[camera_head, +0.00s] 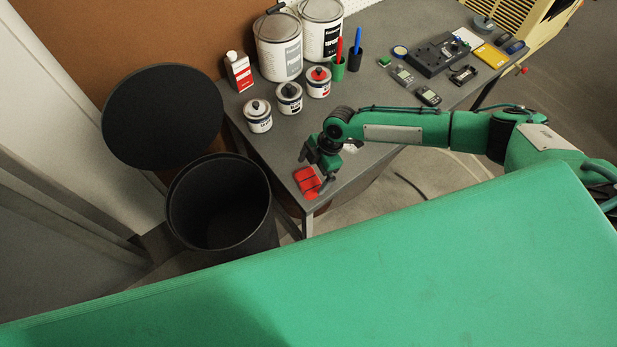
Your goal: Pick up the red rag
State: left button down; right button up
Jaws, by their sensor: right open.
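The red rag (306,180) lies near the front left corner of the grey table (262,138). It is small and bright red, and part of it is hidden by my right gripper. My right gripper (313,178) is open and points down, just above or at the rag. I cannot tell whether the fingers touch it. My right arm reaches in from the right side. My left gripper is not in the picture.
Several paint cans (289,98) stand behind the gripper, with a white and red bottle (239,72) at the left. An open black bin (222,240) stands left of the table, its round lid (162,115) behind it. Electronics (437,55) lie at the right.

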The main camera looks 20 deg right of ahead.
aim_at(310, 178)
jog(key=shift+x, duration=1.25)
jog(key=c, duration=0.6)
jog(key=shift+r, duration=0.1)
notch_tip(310, 178, up, 20)
jog(key=b, duration=0.3)
jog(key=o, duration=0.4)
jog(key=c, duration=0.3)
